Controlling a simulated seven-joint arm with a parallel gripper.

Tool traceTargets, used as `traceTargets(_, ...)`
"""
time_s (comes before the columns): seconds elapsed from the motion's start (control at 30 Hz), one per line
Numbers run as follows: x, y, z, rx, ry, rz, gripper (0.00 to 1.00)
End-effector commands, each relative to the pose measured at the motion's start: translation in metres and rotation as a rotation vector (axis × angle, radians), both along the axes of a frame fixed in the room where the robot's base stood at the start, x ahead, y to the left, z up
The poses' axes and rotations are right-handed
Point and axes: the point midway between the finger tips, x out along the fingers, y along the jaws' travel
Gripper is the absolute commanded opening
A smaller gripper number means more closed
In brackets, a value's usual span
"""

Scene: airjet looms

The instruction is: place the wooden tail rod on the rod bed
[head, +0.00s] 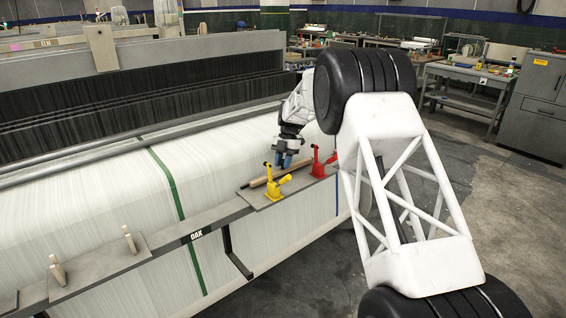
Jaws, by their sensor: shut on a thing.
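The yellow clamp partly hides the rod.
White warp sheet (110,205) spreads behind the rail. A second plate (100,268) with two wooden pegs (129,239) sits left of the "OAK" label (196,235). Workbenches (465,90) and a grey cabinet (537,110) stand at right. Floor between is clear.

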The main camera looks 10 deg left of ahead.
Motion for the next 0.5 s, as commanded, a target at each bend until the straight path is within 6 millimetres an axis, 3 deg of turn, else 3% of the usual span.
traceTargets(0.5,0.0,0.0,-0.0073,0.0,0.0,0.0,0.0)
